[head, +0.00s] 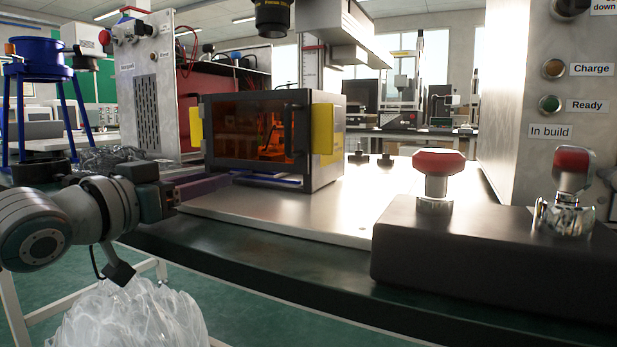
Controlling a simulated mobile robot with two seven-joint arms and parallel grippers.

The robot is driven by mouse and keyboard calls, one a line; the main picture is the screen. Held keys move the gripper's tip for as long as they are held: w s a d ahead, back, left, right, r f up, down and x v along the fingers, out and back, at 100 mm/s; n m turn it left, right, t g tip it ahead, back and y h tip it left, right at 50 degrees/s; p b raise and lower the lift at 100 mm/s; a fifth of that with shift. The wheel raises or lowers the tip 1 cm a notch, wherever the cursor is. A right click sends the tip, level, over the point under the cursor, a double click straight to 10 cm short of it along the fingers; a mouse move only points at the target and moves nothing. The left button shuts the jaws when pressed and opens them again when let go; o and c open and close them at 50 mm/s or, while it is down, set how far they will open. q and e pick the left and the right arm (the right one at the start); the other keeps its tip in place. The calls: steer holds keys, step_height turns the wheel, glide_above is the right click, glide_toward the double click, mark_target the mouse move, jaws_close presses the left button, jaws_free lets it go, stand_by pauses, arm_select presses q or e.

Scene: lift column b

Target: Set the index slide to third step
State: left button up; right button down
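My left arm comes in from the left, and its gripper (205,187) points right at the front left edge of the metal base plate (330,228). Its dark purple-tinted fingers overlap in this side view, so the gap between them does not show. A box with an amber window (250,130) and yellow side pieces stands on the plate, just beyond the gripper. A blue strip (270,181) runs along the foot of the box, close to the fingertips. I cannot make out which part is the index slide, or any step marks. My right gripper is not in view.
A black block (480,255) with two red-topped knobs fills the front right. A grey panel (540,100) with labelled buttons stands behind it. A clear plastic bag (128,318) is below my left arm. The plate right of the box is mostly free.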

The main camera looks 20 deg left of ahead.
mark_target(144, 227)
arm_select(q)
steer(key=shift+o, duration=1.2)
steer(key=s+p, duration=0.1)
steer(key=s, duration=0.2)
steer(key=s+p, duration=0.1)
steer(key=s, duration=0.2)
steer(key=s+p, duration=0.2)
steer(key=s, duration=0.2)
steer(key=shift+a, duration=0.35)
